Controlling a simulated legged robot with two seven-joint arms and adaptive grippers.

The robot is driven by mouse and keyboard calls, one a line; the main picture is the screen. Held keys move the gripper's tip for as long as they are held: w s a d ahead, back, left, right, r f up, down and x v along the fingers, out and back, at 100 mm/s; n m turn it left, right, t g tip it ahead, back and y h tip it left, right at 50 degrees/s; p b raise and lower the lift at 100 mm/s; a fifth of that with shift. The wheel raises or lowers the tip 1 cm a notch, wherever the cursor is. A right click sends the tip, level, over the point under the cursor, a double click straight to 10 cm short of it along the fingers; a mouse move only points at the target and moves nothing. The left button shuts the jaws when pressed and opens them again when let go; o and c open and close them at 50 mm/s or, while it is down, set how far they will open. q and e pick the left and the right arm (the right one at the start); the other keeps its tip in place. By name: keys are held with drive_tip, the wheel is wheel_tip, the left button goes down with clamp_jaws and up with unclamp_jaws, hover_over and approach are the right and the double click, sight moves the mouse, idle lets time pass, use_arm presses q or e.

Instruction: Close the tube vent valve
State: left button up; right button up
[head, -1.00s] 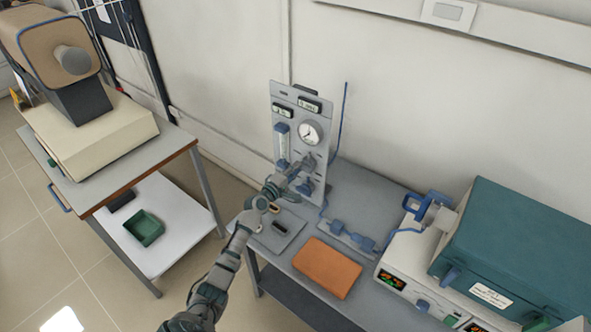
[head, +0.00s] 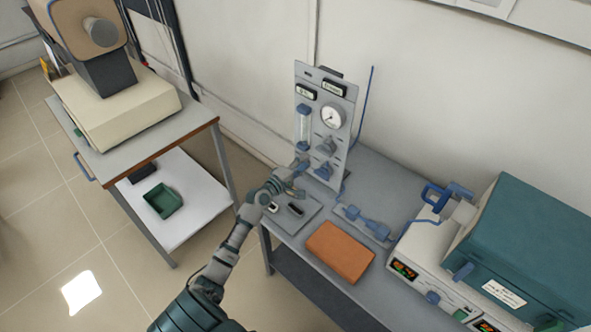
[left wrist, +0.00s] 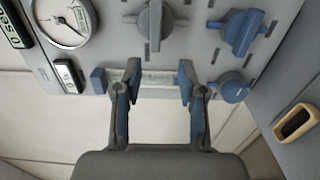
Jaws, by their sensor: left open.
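The upright grey panel (head: 313,92) carries a round gauge (head: 332,116), a flow tube (head: 304,127), a grey knob (head: 325,148) and a blue knob (head: 323,172). The left wrist view shows the grey-blue lever knob (left wrist: 155,22), a blue lever knob (left wrist: 238,30) and a round blue knob (left wrist: 232,88). No label shows which is the tube vent valve. My right gripper is out of view.
On the bench, an orange block (head: 340,250), a grey plate with dark slots (head: 292,218) and blue fittings (head: 365,222) lie before the panel. A teal-lidded instrument (head: 525,235) stands right. A cart with a green tray (head: 163,201) stands left, across a floor gap.

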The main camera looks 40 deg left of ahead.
use_arm(q)
drive_tip(key=s, duration=0.5)
drive_tip(key=shift+a+f, duration=0.15)
drive_tip(key=shift+a, duration=0.1)
idle(0.3)
